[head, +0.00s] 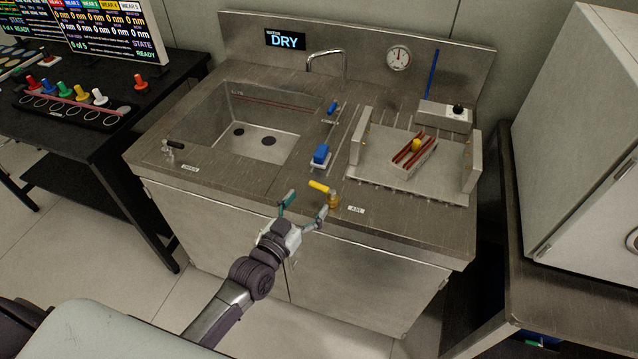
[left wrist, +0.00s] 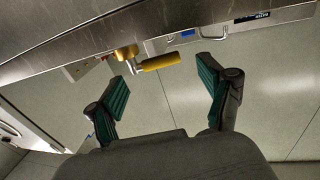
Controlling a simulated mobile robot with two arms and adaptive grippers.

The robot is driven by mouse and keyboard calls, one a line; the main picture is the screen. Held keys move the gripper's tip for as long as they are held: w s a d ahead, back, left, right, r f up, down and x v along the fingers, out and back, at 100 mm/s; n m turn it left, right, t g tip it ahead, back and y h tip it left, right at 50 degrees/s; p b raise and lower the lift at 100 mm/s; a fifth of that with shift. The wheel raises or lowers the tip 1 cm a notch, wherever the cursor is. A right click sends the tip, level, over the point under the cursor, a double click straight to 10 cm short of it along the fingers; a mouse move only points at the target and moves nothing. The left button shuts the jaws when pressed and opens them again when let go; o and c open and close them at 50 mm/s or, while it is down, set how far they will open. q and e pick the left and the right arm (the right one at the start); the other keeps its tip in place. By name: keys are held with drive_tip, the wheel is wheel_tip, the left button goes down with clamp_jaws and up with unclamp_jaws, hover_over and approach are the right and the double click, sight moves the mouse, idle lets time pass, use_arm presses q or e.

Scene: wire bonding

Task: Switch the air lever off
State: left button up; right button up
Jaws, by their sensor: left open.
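The air lever (head: 319,187) has a yellow handle on a brass valve (head: 334,200), at the front edge of the steel counter beside the AIR label (head: 356,210). Its handle points left and slightly back in the head view. My left gripper (head: 302,206) is open and empty at the counter's front edge, with its fingers on either side of the lever's handle in the picture. In the left wrist view the yellow handle (left wrist: 161,62) shows beyond and between the open green-padded fingers (left wrist: 163,90), apart from them. My right gripper is not in view.
The counter holds a sink (head: 262,125), a blue block-like handle (head: 320,155), a faucet (head: 328,55) and a metal fixture with a red-striped part (head: 414,156). A gauge (head: 398,58) and a DRY display (head: 285,40) are on the backsplash. A white cabinet (head: 580,130) stands at the right.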

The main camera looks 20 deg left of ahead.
sight(318, 189)
use_arm(q)
drive_tip(key=x, duration=0.6)
drive_tip(key=shift+w, duration=0.25)
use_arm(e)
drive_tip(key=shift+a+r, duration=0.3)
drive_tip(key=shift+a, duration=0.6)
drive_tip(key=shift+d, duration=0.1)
use_arm(q)
drive_tip(key=c, duration=1.2)
drive_tip(key=shift+s+r+n+y+p, duration=0.2)
drive_tip(key=shift+n+y+p, duration=0.3)
drive_tip(key=shift+y+p, duration=0.55)
drive_tip(key=shift+s+f+n+y+p, duration=0.1)
drive_tip(key=shift+s+n+y+p, duration=0.05)
drive_tip(key=shift+n+y+p, duration=0.35)
drive_tip(key=shift+f+y, duration=0.1)
drive_tip(key=shift+y, duration=0.15)
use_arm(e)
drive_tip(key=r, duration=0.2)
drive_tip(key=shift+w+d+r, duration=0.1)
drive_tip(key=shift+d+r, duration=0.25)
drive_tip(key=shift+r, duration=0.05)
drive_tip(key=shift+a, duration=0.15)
